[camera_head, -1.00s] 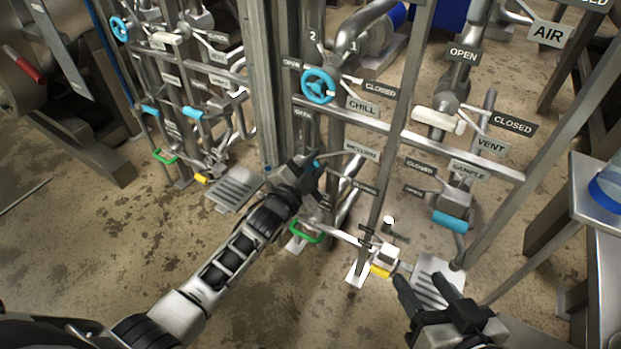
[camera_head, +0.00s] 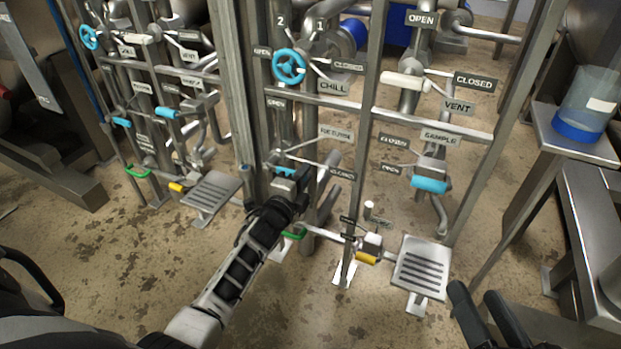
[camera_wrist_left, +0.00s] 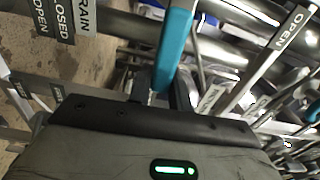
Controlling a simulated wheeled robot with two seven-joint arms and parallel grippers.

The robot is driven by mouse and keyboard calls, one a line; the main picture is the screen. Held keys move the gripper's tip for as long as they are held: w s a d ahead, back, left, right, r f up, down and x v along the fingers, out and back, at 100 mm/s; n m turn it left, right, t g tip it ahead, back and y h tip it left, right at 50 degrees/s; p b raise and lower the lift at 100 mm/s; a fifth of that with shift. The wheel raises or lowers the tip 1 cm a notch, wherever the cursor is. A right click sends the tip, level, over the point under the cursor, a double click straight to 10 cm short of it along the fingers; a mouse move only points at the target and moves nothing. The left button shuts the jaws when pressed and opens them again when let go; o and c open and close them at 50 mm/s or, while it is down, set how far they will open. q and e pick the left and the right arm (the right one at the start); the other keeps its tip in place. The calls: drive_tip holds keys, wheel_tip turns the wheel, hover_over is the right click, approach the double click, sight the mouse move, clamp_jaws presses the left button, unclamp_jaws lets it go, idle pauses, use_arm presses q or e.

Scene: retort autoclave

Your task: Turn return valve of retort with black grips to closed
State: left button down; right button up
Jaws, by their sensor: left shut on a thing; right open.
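The return valve's blue handle (camera_head: 284,171) sits on the pipe rack below the chill wheel, beside a label that seems to read RETURN (camera_head: 336,133). My left gripper (camera_head: 290,182) is at this handle and hides most of the valve. In the left wrist view the blue handle (camera_wrist_left: 175,48) stands between the two fingers of the left gripper (camera_wrist_left: 163,88), which is shut on it. Which position the valve is in cannot be told. My right gripper (camera_head: 483,305) is open and empty at the bottom right, away from the rack. The black grips cannot be made out.
A blue chill wheel (camera_head: 289,66), a white vent handle (camera_head: 404,81), a blue sample handle (camera_head: 429,185), a green handle (camera_head: 293,235) and a yellow handle (camera_head: 366,258) crowd the rack. A steel table (camera_head: 573,136) stands at right. The floor in front is open.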

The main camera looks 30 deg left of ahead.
use_arm(q)
drive_tip(key=shift+s+f+m, duration=0.1)
drive_tip(key=shift+f+m, duration=0.2)
drive_tip(key=shift+f, duration=0.15)
drive_tip(key=c, duration=1.3)
unclamp_jaws()
drive_tip(key=shift+r, duration=0.1)
drive_tip(key=shift+r, duration=0.1)
